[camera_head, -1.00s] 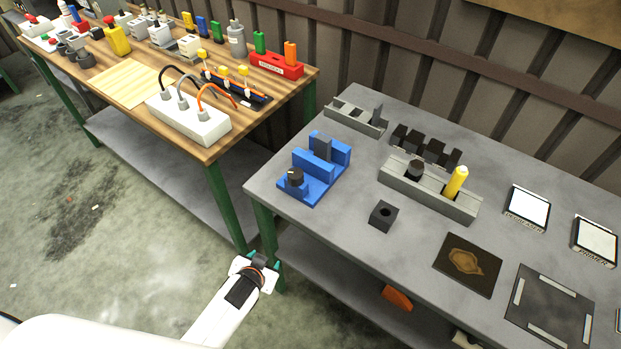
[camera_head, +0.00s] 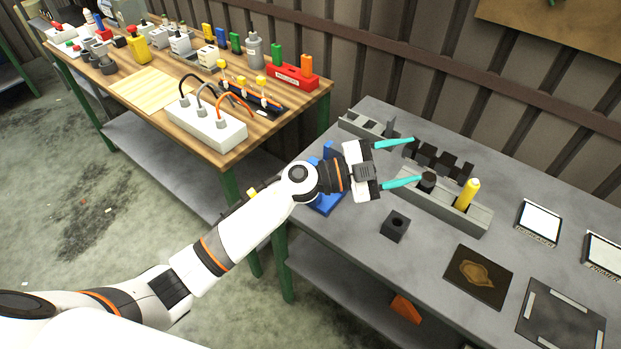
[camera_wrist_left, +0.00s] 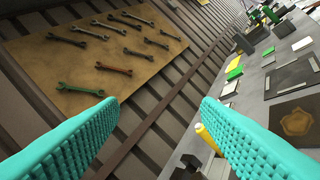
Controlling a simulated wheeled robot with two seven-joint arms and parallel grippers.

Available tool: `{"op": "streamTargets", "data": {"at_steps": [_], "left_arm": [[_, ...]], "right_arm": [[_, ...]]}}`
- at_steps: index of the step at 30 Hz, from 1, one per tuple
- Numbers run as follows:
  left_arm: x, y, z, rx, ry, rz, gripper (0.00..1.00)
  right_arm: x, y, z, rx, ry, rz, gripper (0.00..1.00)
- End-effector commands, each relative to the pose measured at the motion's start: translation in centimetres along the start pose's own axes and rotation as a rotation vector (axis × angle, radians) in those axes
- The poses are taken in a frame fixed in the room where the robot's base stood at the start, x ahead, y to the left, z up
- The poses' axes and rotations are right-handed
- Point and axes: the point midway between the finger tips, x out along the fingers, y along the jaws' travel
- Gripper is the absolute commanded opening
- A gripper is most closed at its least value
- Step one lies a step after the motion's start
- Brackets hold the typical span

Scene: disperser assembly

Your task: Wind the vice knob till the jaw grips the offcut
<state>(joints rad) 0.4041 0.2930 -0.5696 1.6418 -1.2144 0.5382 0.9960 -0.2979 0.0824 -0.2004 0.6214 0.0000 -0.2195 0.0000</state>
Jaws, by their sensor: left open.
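The blue vice (camera_head: 327,203) stands on the left part of the grey table. My left arm and hand cover most of it in the head view, and its knob and the offcut are hidden. My left gripper (camera_head: 397,163) is open and empty. Its teal fingers point right, above the table, past the vice and over the area of the grey holder. In the left wrist view the open fingers (camera_wrist_left: 160,120) have nothing between them but the wall. My right gripper is not in view.
A grey holder (camera_head: 475,217) with a black piece and a yellow marker (camera_head: 467,194) stands right of the hand. A black block (camera_head: 395,225) is in front. Wrenches hang on a wall board (camera_wrist_left: 95,50). A wooden bench (camera_head: 150,88) stands at left.

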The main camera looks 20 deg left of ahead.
Motion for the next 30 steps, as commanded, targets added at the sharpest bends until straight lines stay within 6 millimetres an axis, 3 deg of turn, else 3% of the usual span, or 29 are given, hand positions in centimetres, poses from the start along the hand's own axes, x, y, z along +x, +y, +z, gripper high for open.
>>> {"op": "streamTargets", "data": {"at_steps": [2,5,8,12,16,21,25,30], "left_arm": [[0.8,-1.3,0.2,0.076,-0.017,-0.237,0.58],[0.1,-3.1,-1.2,0.139,0.046,-0.543,0.58],[-2.6,-3.2,-4.0,0.177,0.207,-0.830,0.58],[-8.1,-0.1,-7.7,0.184,0.554,-1.133,0.58],[-12.8,4.0,-9.3,0.154,0.868,-1.272,0.58],[-15.9,7.1,-9.5,0.118,1.088,-1.325,0.58],[-16.5,6.9,-10.0,0.109,1.119,-1.333,0.58],[-16.9,4.8,-11.8,0.107,1.113,-1.336,0.58]], "right_arm": [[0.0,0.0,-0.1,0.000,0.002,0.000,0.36],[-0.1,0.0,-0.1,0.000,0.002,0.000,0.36],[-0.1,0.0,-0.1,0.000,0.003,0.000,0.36],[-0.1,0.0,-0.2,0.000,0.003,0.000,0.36],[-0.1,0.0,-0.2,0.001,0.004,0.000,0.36],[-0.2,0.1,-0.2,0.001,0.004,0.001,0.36],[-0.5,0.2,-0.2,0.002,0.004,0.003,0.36],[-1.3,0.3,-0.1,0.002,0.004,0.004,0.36]]}}
